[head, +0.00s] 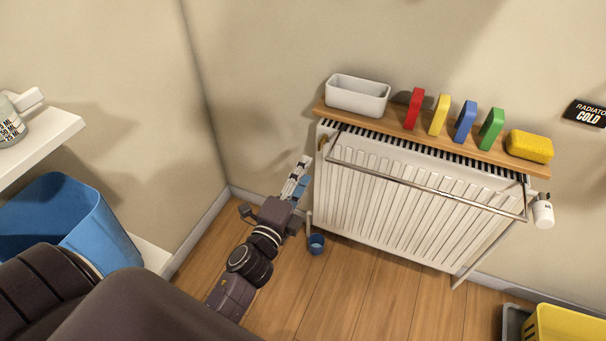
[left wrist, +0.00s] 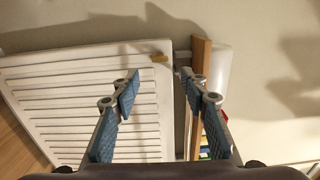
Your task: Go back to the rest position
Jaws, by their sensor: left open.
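My left gripper (head: 296,183) is at the left side of the radiator (head: 400,200), below the left end of the wooden shelf. Its arm comes up from the lower left. In the left wrist view, the left gripper (left wrist: 162,84) has its two blue-padded fingers spread apart with nothing between them. The radiator (left wrist: 95,105) and the shelf edge (left wrist: 198,55) lie behind the fingers there. My right gripper is not in view.
The wooden shelf (head: 318,108) holds a white bin (head: 357,96), several coloured blocks and a yellow sponge (head: 529,147). A metal rail (head: 430,183) fronts the radiator. A blue cup (head: 316,243) stands on the floor. A blue bin (head: 100,235) is left; a yellow crate (head: 565,328) is lower right.

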